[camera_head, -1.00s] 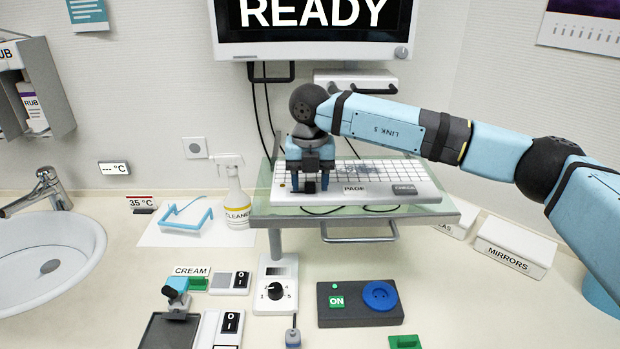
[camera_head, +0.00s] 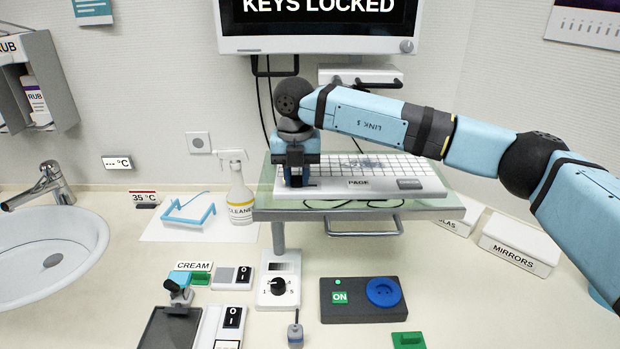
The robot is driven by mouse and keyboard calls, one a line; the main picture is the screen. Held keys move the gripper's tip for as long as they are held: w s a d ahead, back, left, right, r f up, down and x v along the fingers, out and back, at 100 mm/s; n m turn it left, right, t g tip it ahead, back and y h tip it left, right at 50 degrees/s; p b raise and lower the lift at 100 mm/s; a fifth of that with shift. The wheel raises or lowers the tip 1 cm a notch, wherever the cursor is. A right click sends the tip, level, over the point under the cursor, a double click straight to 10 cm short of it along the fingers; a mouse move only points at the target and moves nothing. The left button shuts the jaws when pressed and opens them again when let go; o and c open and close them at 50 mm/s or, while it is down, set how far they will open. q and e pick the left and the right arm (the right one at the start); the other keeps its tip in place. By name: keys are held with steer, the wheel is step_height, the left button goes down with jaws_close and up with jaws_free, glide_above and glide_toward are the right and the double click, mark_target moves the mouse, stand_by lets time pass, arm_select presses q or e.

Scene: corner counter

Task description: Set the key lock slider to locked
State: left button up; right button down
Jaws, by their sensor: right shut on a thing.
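The white keyboard (camera_head: 375,186) stands on a glass shelf (camera_head: 420,207) under the screen. The screen (camera_head: 318,8) reads "KEYS LOCKED". My right gripper (camera_head: 296,181) points down at the keyboard's left end and is shut on the key lock slider. The slider itself is hidden by the fingers, so I cannot see its position or its marks directly. My left gripper is not in view.
Below are a dial box (camera_head: 278,294), a grey box with a green ON button (camera_head: 362,300) and several switches. A box marked MIRRORS (camera_head: 520,243) is at right.

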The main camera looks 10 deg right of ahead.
mark_target(293, 178)
steer(key=shift+s+a, duration=0.1)
steer(key=c, duration=1.3)
jaws_free()
steer(key=o, duration=0.3)
steer(key=shift+a, duration=0.15)
steer(key=shift+o, duration=0.4)
steer(key=shift+a, duration=0.15)
steer(key=shift+d+r, duration=0.1)
steer(key=shift+d, duration=0.1)
steer(key=shift+r, duration=0.35)
step_height(293, 178, up, 13)
steer(key=b, duration=0.2)
steer(key=shift+a, duration=0.15)
